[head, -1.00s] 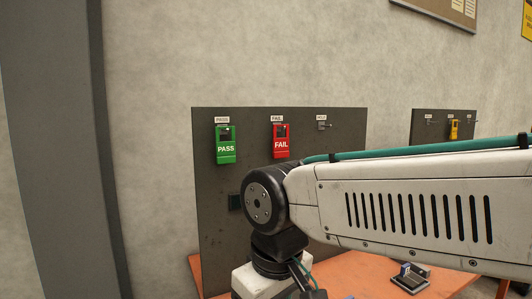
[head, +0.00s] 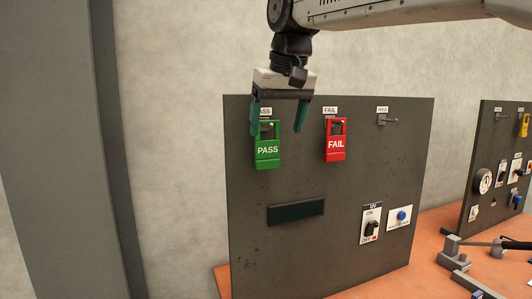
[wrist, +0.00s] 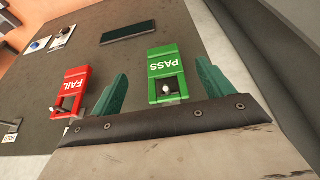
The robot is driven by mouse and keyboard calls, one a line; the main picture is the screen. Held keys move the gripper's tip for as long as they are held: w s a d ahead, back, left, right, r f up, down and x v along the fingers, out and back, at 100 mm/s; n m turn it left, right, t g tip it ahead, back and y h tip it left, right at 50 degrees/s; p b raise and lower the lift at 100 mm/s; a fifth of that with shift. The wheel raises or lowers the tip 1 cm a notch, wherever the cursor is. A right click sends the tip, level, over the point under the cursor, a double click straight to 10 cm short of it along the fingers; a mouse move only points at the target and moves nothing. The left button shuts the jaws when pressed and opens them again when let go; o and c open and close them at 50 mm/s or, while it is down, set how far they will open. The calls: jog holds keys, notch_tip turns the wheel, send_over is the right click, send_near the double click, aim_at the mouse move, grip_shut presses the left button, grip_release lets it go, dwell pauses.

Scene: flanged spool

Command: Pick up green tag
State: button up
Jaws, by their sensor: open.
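The green tag (head: 267,152), marked PASS, hangs on a hook at the upper left of the dark upright panel (head: 345,190). The green tag shows upside down in the wrist view (wrist: 166,70), between my two fingers in the picture. My gripper (head: 277,128) is open and points down in front of the panel's top edge. Its left finger overlaps the tag's upper left in the head view, and its right finger is to the right of the tag. In the wrist view my gripper (wrist: 155,82) holds nothing. Whether the fingers touch the tag cannot be told.
A red FAIL tag (head: 336,140) hangs to the right of the green one. The HOLD hook (head: 387,119) is empty. A dark slot plate (head: 296,212), a switch (head: 371,228) and a blue button (head: 401,216) are lower on the panel. An orange table (head: 410,270) is below.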

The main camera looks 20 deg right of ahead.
aim_at(267, 140)
jog(key=w+r, duration=0.2)
jog(key=shift+w+a, duration=0.3)
jog(key=shift+w, duration=0.05)
jog(key=shift+w+f, duration=0.25)
jog(key=shift+f, duration=0.05)
jog(key=x, duration=0.6)
jog(key=shift+d+f, duration=0.15)
jog(key=shift+f, duration=0.25)
jog(key=c, duration=1.1)
